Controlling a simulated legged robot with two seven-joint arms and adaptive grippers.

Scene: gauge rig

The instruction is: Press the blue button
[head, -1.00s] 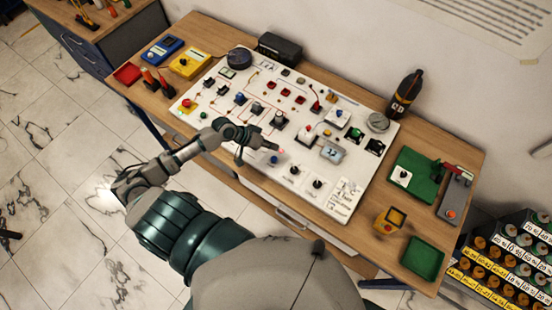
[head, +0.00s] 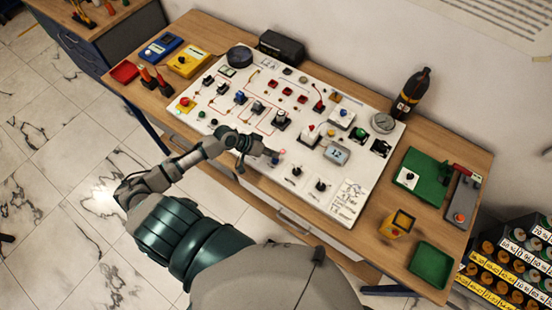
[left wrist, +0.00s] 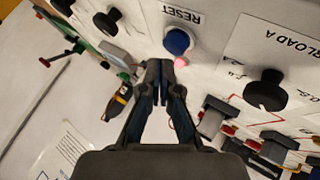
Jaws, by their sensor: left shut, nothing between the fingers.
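The blue button (left wrist: 178,40) sits in a pale ring beside the word RESET in the left wrist view. A small pink spot (left wrist: 180,62) shows at the lower edge of its ring. My left gripper (left wrist: 160,66) is shut and empty, its tips pointing at the panel just below and left of the button. Whether the tips touch anything is unclear. In the head view my left gripper (head: 266,151) is low over the front middle of the white panel (head: 225,115), near a small dark blue spot. My right gripper is out of view.
Black knobs (head: 297,171) stand on the panel close to the gripper, and a larger knob marked OVERLOAD A (left wrist: 265,90) shows at the right in the wrist view. Switches fill the panel behind. A dark bottle (head: 411,92) and green trays (head: 432,264) stand to the right.

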